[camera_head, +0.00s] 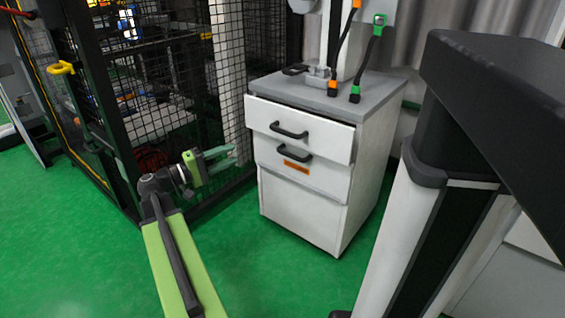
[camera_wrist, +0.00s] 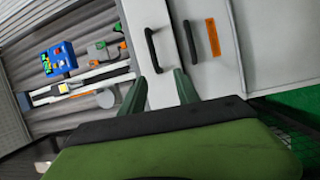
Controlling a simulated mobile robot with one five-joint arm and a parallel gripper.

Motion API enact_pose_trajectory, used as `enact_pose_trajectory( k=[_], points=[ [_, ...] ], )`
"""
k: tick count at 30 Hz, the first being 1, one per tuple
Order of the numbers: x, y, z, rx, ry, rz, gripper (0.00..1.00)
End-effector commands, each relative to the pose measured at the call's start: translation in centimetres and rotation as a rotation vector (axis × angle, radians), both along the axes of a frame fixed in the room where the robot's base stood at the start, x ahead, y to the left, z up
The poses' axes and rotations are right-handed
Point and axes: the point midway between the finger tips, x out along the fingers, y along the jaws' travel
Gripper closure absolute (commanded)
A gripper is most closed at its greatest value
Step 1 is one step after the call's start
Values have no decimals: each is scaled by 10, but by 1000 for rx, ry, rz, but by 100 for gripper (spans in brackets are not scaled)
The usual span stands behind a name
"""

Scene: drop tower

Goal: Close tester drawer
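The tester drawer (camera_head: 298,133) is the top drawer of a white cabinet (camera_head: 296,205) with a grey top. Its front stands out a little from the drawer below, so it looks slightly open. It has a black handle (camera_head: 289,131), which also shows in the wrist view (camera_wrist: 152,50). My gripper (camera_head: 234,156) is left of the cabinet in the head view, its green fingers pointing toward it. In the wrist view the two fingers (camera_wrist: 160,77) are apart with nothing between them, in front of the drawer faces. Contact with the drawer cannot be told.
The second drawer has a black handle (camera_head: 294,153) and an orange label (camera_head: 296,168). A black-framed mesh cage (camera_head: 150,115) stands close behind my arm. Tools with orange and green ends (camera_head: 355,93) rest on the cabinet top. Green floor (camera_head: 265,270) is free in front.

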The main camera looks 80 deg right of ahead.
Motion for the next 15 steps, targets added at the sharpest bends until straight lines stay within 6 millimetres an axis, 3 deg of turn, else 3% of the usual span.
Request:
enact_pose_trajectory(
  k=[1, 11, 15],
  points=[
    [-12, -6, -10, -26, 29, -23, 62],
    [-31, -14, 6, -63, 73, -49, 62],
    [-52, -30, 11, -63, 72, -51, 62]
  ],
)
